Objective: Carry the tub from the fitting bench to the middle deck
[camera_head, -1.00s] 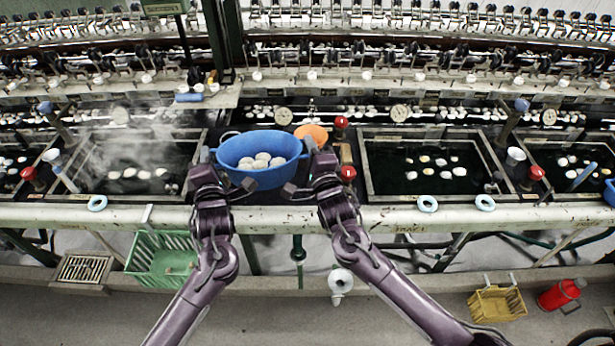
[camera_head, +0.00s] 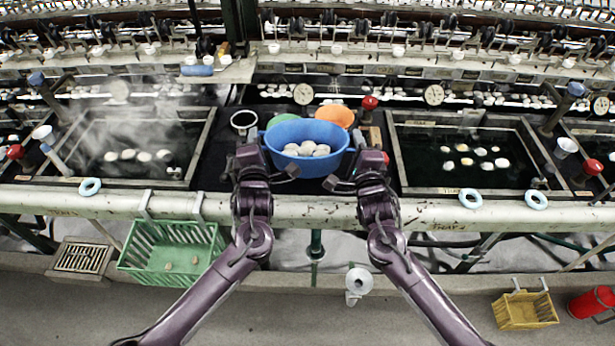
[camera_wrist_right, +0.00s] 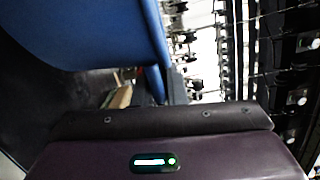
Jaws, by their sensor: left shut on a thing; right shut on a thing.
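The blue tub (camera_head: 292,135) holds several whitish cocoons and sits between my two grippers over the dark deck (camera_head: 221,150) between the two water basins. My left gripper (camera_head: 252,160) is shut on the tub's left side. My right gripper (camera_head: 368,165) is shut on its right side. The blue tub wall (camera_wrist_right: 90,30) fills the upper left of the right wrist view; the fingertips are hidden there. I cannot tell whether the tub's base touches the deck.
Behind the tub are an orange bowl (camera_head: 335,115), a green bowl (camera_head: 283,120) and a white-rimmed cup (camera_head: 243,122). A red-topped knob (camera_head: 369,103) stands at the right. A steaming basin (camera_head: 137,150) lies left, another basin (camera_head: 465,157) right. A green basket (camera_head: 172,258) hangs below the front rail.

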